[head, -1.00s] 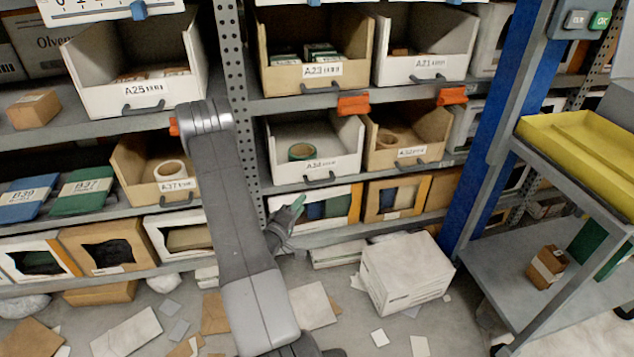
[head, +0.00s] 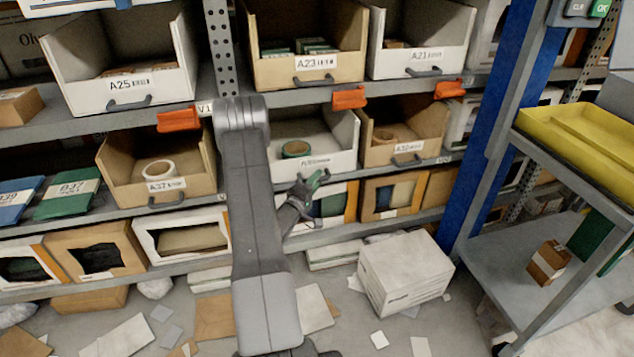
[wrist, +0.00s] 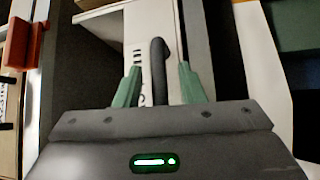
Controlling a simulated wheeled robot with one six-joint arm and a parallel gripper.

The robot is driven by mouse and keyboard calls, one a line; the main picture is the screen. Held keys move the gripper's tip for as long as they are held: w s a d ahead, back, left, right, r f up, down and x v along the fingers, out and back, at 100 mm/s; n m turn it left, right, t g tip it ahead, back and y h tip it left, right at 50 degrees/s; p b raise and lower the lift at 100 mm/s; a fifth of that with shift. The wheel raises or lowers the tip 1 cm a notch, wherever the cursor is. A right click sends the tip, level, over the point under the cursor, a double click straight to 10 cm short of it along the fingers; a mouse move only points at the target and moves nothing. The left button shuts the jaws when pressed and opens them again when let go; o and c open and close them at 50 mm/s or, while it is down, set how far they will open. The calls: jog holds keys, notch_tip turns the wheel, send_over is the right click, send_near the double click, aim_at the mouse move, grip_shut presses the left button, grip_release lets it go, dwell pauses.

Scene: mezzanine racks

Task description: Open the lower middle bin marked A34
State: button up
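In the wrist view, the bin's white front (wrist: 146,28) carries a dark handle (wrist: 158,68). The handle stands between the two green fingers of my gripper (wrist: 160,78), with a gap on each side. The fingers are open; whether their tips reach past the handle is hard to tell.
A cardboard bin marked A32 (head: 405,150) adjoins on the right. An orange clip (head: 349,97) hangs on the shelf edge above. A perforated rack post stands left of A34. A white box (head: 405,275) and loose papers lie on the floor; a cart with a yellow tray (head: 580,140) stands right.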

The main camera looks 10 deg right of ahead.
jog(key=shift+w+d+r, duration=0.1)
jog(key=shift+w+d, duration=0.3)
jog(key=shift+w, duration=0.05)
grip_shut()
